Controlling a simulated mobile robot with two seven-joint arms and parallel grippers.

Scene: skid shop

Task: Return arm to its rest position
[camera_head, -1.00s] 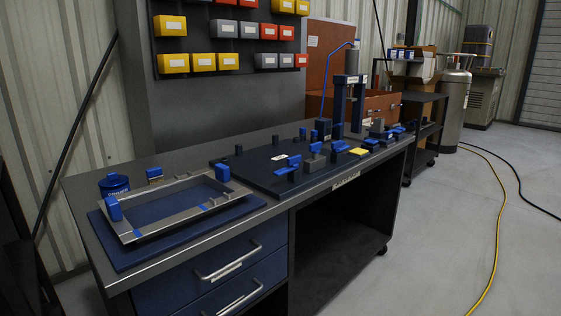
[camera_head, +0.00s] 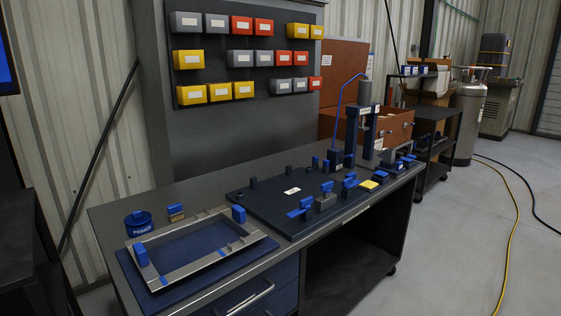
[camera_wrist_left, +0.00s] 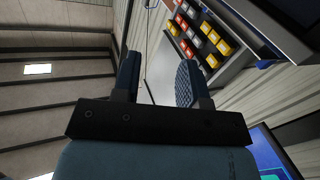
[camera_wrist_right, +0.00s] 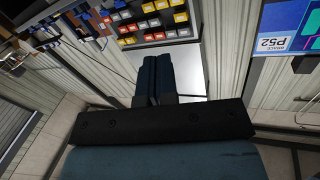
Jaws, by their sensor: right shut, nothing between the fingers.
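Neither of my arms shows in the head view. In the left wrist view my left gripper (camera_wrist_left: 158,85) has its two fingers spread wide apart with nothing between them. In the right wrist view my right gripper (camera_wrist_right: 155,62) has its two fingers together, holding nothing. Both wrist views look towards the bin board and wall from a distance, and neither gripper touches anything there.
The workbench (camera_head: 190,190) carries a grey frame (camera_head: 172,273) on a blue mat, a blue tin (camera_head: 138,224) and a dark fixture plate (camera_head: 270,198). Coloured bins (camera_head: 240,57) hang above. A screen (camera_wrist_right: 297,27) shows in the right wrist view. Floor at right has a yellow hose (camera_head: 512,220).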

